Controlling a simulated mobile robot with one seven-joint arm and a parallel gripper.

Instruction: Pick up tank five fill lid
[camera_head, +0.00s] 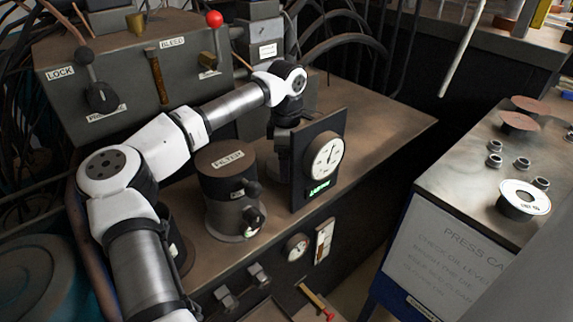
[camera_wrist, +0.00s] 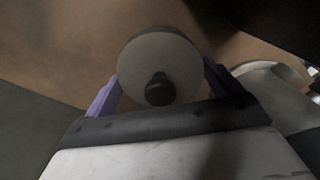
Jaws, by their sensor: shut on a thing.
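A round, pale grey lid (camera_wrist: 178,56) with a dark knob (camera_wrist: 159,89) fills the middle of the wrist view. My gripper (camera_wrist: 160,78) has its purple fingers on either side of the lid and is shut on it. No tank number can be read on it, so I cannot tell from a label that it is the tank five fill lid. In the head view my arm reaches over the brown bench top (camera_head: 385,128), and its end drops behind the upright gauge panel (camera_head: 303,155). My fingertips and the lid are hidden there.
A dark canister marked FILTER (camera_head: 225,185) stands left of the gauge panel. A grey block with levers (camera_head: 130,70) is at the back left. At right, across a gap, a cabinet top (camera_head: 462,185) bears brown discs (camera_head: 518,121), small metal fittings and a white-ringed piece (camera_head: 525,192).

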